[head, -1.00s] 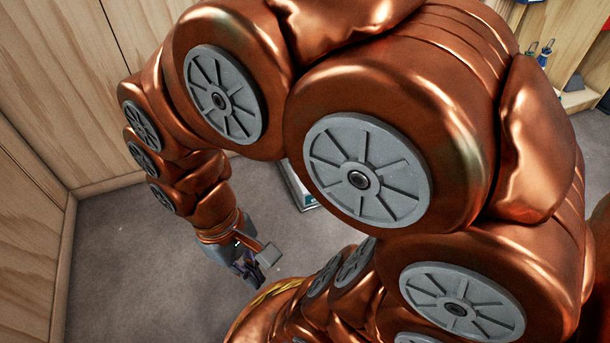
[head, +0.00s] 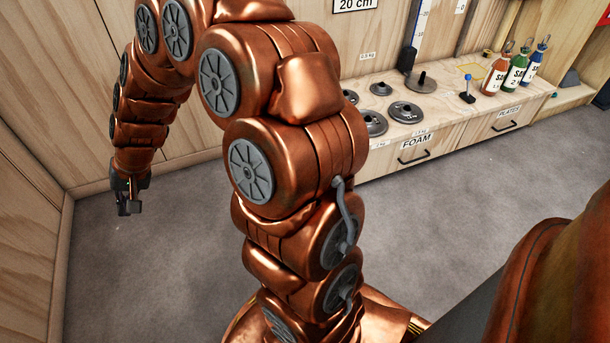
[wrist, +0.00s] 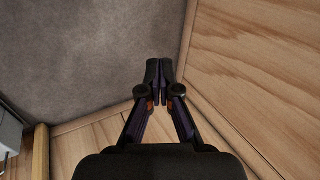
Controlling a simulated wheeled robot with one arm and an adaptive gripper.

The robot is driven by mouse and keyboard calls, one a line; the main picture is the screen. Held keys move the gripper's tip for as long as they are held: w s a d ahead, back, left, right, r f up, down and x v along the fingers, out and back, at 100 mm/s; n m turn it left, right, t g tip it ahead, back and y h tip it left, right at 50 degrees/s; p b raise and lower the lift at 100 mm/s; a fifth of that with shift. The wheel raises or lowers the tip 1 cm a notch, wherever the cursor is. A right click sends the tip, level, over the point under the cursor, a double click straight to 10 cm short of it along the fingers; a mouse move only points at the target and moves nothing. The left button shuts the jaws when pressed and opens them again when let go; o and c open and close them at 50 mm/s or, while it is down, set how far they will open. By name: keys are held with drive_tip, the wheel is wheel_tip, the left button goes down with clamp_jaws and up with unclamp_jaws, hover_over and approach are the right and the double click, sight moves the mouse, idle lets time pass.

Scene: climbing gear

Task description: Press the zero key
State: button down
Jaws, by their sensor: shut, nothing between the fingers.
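No zero key can be made out in either view. My gripper (head: 129,207) hangs at the left of the head view, pointing down over the grey floor near the wooden wall. The wrist view shows its two dark fingers (wrist: 159,72) with tips together and nothing between them. Behind the fingertips in that view are grey floor and wood panels. A pale grey object (wrist: 9,132) is cut off at the left edge of the wrist view; I cannot tell what it is.
A wooden bench with FOAM (head: 416,143) and PLATES (head: 508,112) drawers stands at the back right. It carries several metal discs (head: 406,112), a blue-knobbed post (head: 467,88) and three bottles (head: 517,68). Wooden walls (head: 50,90) close off the left. Grey floor (head: 440,220) is clear in front of the bench.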

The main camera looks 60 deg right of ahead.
drive_tip(key=w+d+f+m+t+h, duration=0.1)
drive_tip(key=w+d+f+m+h, duration=0.1)
drive_tip(key=w+d+f+m, duration=0.5)
drive_tip(key=w+d+f+t+h, duration=0.2)
drive_tip(key=w+d, duration=0.2)
drive_tip(key=d, duration=0.7)
drive_tip(key=w+d+f+m+t+h, duration=0.1)
drive_tip(key=w+d+f+m+h, duration=0.1)
drive_tip(key=w+d+f+m, duration=0.5)
drive_tip(key=s+d+f+h, duration=0.1)
drive_tip(key=s+d+f, duration=0.1)
drive_tip(key=d, duration=0.5)
drive_tip(key=s+d+f+h, duration=0.2)
drive_tip(key=d, duration=0.6)
drive_tip(key=s+d+f+m+g+h, duration=0.2)
drive_tip(key=s+d+f, duration=0.3)
drive_tip(key=s+d, duration=0.5)
drive_tip(key=s+d+f+m+g+h, duration=0.2)
drive_tip(key=s+d+f+m+g, duration=0.2)
drive_tip(key=s+d, duration=0.5)
drive_tip(key=shift+s+d+f+m+g+h, duration=0.4)
drive_tip(key=shift+s+f+g, duration=0.1)
drive_tip(key=shift+s+f, duration=0.3)
drive_tip(key=shift+f, duration=0.15)
